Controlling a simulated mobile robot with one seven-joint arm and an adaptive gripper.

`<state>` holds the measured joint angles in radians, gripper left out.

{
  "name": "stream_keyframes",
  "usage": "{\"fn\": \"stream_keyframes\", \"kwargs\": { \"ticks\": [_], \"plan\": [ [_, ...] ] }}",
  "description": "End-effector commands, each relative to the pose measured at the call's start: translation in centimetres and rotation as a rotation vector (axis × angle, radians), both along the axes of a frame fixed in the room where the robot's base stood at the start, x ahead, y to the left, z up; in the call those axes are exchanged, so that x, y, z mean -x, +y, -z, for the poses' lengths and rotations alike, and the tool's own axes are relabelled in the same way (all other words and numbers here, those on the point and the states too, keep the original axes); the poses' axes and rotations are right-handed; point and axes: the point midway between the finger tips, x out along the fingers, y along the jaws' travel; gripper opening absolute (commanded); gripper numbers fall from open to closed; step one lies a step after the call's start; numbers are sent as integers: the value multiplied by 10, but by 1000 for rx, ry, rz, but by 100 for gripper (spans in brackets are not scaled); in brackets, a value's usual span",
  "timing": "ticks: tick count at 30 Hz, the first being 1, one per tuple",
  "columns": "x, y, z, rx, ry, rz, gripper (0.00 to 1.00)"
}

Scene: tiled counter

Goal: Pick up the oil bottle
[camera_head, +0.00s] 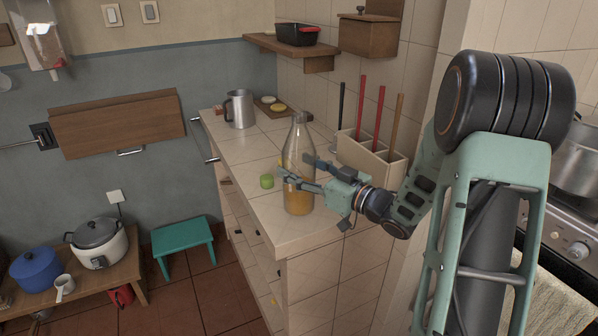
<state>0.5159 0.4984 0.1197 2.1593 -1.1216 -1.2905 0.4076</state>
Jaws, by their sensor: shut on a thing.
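The oil bottle (299,147) is a clear glass bottle with yellow-orange oil in its lower part. It stands upright at the near end of the tiled counter (275,221). My gripper (297,172) reaches in from the right and is shut on the bottle at its middle, with the fingers on either side of the body. Whether the bottle's base touches the counter is hard to tell from this angle.
A small green object (267,181) lies just left of the bottle. A utensil holder (372,160) with tall sticks stands behind my gripper. A metal jug (240,109) and a board (270,107) with round items are farther back. A wall shelf (291,52) is above.

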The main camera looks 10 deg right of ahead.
Motion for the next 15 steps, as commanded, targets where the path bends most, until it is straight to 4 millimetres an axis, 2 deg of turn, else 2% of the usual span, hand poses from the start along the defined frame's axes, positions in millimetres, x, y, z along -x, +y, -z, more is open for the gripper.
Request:
{"fn": "stream_keyframes", "kwargs": {
  "ticks": [1, 5, 12, 15],
  "plan": [
    [0, 0, -10, 2, -6, 0, 21],
    [6, 0, -30, 3, -5, 1, 21],
    [44, -1, -77, 4, -8, 2, 21],
    [65, -1, -89, 3, -4, 3, 21]
  ]
}}
